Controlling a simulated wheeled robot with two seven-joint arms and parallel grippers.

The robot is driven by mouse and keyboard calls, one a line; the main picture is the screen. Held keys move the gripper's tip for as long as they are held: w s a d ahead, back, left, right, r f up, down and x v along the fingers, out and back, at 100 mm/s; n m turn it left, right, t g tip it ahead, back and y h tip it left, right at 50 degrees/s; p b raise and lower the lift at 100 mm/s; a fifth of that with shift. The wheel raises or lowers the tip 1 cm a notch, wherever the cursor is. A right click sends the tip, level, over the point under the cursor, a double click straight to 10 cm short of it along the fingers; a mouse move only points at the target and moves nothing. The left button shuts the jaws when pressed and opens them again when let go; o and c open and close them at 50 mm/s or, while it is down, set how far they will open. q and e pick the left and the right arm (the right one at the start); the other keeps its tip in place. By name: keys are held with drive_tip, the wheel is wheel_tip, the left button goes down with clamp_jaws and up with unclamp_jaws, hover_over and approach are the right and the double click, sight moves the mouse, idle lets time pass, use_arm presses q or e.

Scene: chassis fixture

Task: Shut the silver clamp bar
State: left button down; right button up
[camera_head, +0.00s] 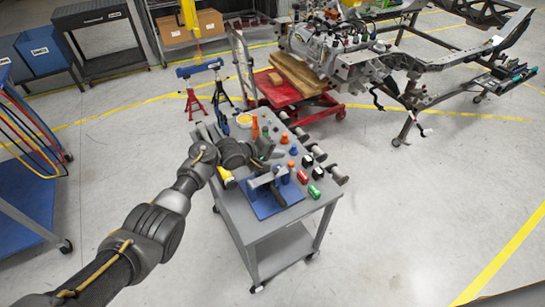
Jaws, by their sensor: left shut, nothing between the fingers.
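A clamp fixture stands on a blue base plate (283,203) at the front of the grey cart's top. Its silver clamp bar (264,180) shows as a small grey piece above the plate; its exact angle is too small to tell. My left gripper (266,152) is shut and empty, above the cart top just behind the fixture in the picture. It looks apart from the bar. My left arm comes in from the lower left and hides part of the cart's left side. My right gripper is not in view.
The grey cart (276,233) carries orange, red, green and black small parts on its right side, close to the fixture. A yellow piece (227,178) lies left of it. A red lift cart (290,92) and a chassis frame (400,62) stand behind. Floor at right is clear.

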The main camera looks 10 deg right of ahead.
use_arm(q)
wheel_tip(320, 180, up, 8)
drive_tip(key=shift+b, duration=0.35)
drive_tip(key=shift+d, duration=0.1)
